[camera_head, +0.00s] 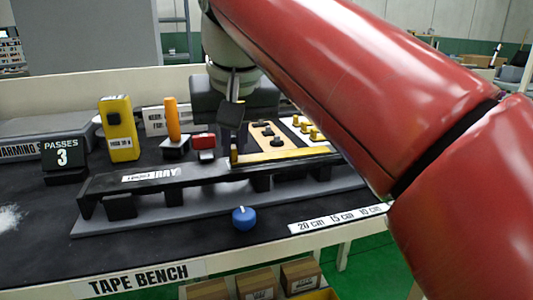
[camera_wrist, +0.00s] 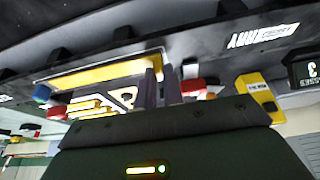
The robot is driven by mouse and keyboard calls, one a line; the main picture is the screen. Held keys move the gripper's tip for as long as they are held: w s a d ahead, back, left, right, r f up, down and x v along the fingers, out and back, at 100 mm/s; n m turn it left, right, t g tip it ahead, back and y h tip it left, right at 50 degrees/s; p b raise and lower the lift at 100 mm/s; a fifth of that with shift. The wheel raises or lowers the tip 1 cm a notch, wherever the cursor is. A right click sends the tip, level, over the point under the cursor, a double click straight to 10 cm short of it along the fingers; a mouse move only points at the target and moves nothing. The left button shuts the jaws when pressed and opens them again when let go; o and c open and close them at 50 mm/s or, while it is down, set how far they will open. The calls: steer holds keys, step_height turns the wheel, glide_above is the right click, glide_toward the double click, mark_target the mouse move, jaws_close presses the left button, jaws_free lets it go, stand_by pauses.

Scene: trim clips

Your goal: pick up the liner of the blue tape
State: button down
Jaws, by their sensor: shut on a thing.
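My gripper (camera_head: 233,143) points down at the left end of a yellow strip (camera_head: 285,155) lying along the dark raised rail (camera_head: 200,175). A short yellow piece stands upright at that end, against the fingers. In the wrist view my gripper's fingers (camera_wrist: 159,75) are close together at the end of the yellow strip (camera_wrist: 100,72), shut on what looks like its turned-up tab, the liner. The pinched part is mostly hidden between the fingers. I see no clearly blue strip. A round blue piece (camera_head: 243,218) with a white mark sits at the front of the bench.
Behind the rail stand a yellow box (camera_head: 119,128), an orange upright piece (camera_head: 171,120), a red piece (camera_head: 203,142) and a "PASSES 3" sign (camera_head: 63,155). A board with yellow pieces (camera_head: 304,128) lies behind right.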

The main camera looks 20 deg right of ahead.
step_height(320, 180, up, 10)
steer(key=p, duration=0.1)
stand_by(0.6)
